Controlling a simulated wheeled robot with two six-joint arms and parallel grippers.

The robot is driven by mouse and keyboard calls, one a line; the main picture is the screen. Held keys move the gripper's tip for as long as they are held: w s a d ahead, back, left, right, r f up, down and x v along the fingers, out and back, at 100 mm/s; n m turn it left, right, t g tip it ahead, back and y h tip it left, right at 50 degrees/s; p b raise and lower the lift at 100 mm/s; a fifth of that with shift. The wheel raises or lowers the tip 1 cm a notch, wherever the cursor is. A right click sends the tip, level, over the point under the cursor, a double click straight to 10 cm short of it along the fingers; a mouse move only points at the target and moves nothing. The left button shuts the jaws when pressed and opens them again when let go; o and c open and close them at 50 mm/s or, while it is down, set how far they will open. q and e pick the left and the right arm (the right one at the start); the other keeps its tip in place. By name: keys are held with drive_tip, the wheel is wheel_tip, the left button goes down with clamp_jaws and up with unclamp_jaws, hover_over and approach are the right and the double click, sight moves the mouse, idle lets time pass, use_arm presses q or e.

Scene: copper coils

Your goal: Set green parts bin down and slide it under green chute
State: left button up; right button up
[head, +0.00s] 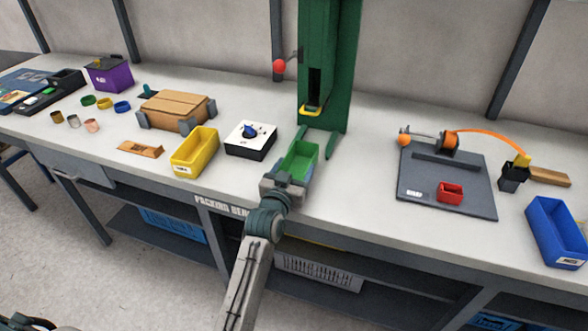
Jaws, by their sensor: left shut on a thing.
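The green parts bin (301,158) is on or just above the white bench, in front of the tall green chute (330,60). My left gripper (284,184) is shut on the near end of the bin, and its wrist hides that end. The bin's far end lies close to the two green feet at the chute's base. A yellow-edged opening (312,110) shows low on the chute above the bin. I cannot tell whether the bin's bottom touches the bench. My right gripper is not in view.
A grey board (447,185) with a small red bin lies to the right. A blue bin (556,232) is at far right. Bench between is clear.

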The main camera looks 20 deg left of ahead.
use_arm(q)
drive_tip(key=o, duration=1)
drive_tip(key=shift+f, duration=0.1)
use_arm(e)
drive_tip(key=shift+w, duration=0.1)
use_arm(q)
drive_tip(key=shift+r, duration=0.25)
drive_tip(key=shift+s+a+f, duration=0.1)
drive_tip(key=shift+s+f, duration=0.1)
drive_tip(key=shift+s, duration=0.95)
drive_tip(key=shift+s+a+r+b, duration=0.1)
drive_tip(key=shift+s+b, duration=0.3)
drive_tip(key=shift+s, duration=2.05)
drive_tip(key=shift+s+a+r+b, duration=0.1)
drive_tip(key=shift+s+b, duration=0.25)
drive_tip(key=shift+s, duration=2.05)
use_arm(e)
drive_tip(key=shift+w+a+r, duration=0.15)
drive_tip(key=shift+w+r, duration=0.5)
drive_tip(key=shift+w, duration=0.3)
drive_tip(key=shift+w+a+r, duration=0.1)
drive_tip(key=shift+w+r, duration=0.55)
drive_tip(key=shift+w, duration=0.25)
